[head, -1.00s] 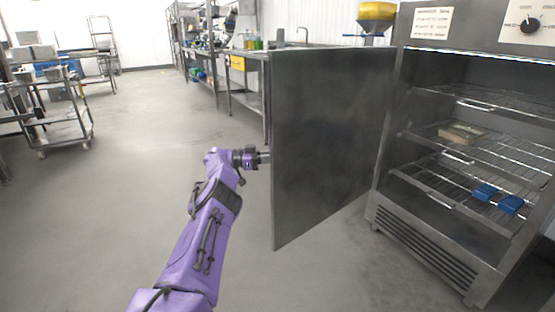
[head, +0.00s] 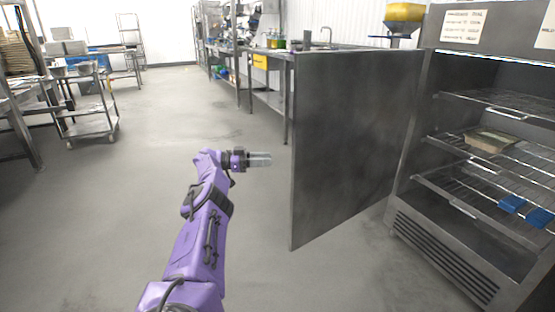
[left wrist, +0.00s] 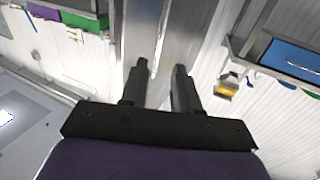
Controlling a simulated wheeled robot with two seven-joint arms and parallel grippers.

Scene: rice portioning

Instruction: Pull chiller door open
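The chiller (head: 445,246) stands at the right with its dark grey door (head: 355,140) swung wide open, showing the wire shelves inside. My left gripper (head: 266,159) is left of the door's free edge, with a strip of floor showing between them, and it holds nothing. In the left wrist view its two fingers (left wrist: 161,66) are apart, with a grey metal surface seen beyond the gap. I cannot tell what that surface is. No door handle shows. My right gripper is not in view.
Chiller shelves (head: 465,150) hold a tray of food (head: 492,140) and blue items (head: 512,204). A steel bench (head: 268,98) runs behind the door, with a yellow hopper (head: 404,13) beyond. A wheeled trolley (head: 92,128) stands at far left. The floor between is clear.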

